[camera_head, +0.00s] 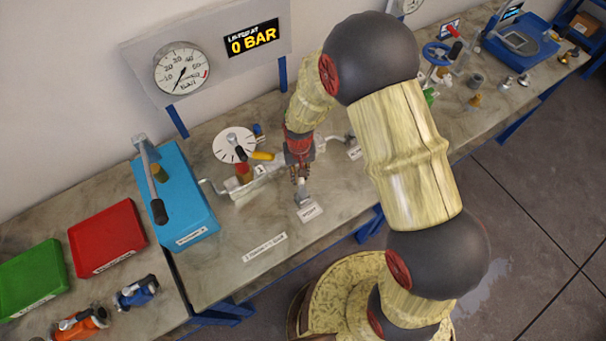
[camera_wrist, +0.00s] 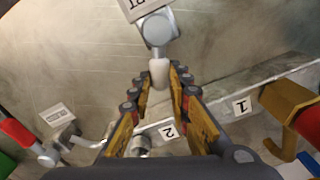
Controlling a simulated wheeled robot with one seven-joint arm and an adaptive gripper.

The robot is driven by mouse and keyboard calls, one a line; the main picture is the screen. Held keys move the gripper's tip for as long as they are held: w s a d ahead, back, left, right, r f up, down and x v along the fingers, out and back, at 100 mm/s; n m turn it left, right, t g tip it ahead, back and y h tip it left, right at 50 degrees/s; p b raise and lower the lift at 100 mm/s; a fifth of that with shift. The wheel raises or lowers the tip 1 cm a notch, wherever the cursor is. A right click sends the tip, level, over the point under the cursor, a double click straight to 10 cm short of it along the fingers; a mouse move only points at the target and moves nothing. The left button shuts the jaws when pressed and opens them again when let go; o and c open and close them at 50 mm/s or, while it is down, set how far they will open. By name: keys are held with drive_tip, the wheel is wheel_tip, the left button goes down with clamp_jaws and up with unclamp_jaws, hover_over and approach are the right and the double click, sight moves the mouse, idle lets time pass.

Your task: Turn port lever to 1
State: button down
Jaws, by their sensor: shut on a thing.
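The port lever (camera_wrist: 158,68) shows in the wrist view as a pale rounded grip reaching from a grey round valve body (camera_wrist: 158,27) toward me. My gripper (camera_wrist: 161,82) is shut on this grip, which lies between its fingertips. A white label (camera_wrist: 143,6) lies beyond the valve, upside down and cut off by the frame edge. In the head view my gripper (camera_head: 300,178) points down at the small grey port fitting (camera_head: 303,196), behind its white label (camera_head: 309,211). The lever is mostly hidden there by my fingers.
A grey bar carries a tag "1" (camera_wrist: 242,106) and a tag "2" (camera_wrist: 168,131). A yellow handle (camera_wrist: 288,105) and a red lever (camera_wrist: 18,132) flank my gripper. A white dial (camera_head: 234,145) and blue box (camera_head: 174,190) stand left. The bench front is mostly clear.

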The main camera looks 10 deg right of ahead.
drive_tip(key=shift+a+n, duration=0.4)
drive_tip(key=shift+n, duration=0.3)
drive_tip(key=c, duration=1.7)
unclamp_jaws()
drive_tip(key=shift+o, duration=0.2)
wheel_tip(320, 180, up, 12)
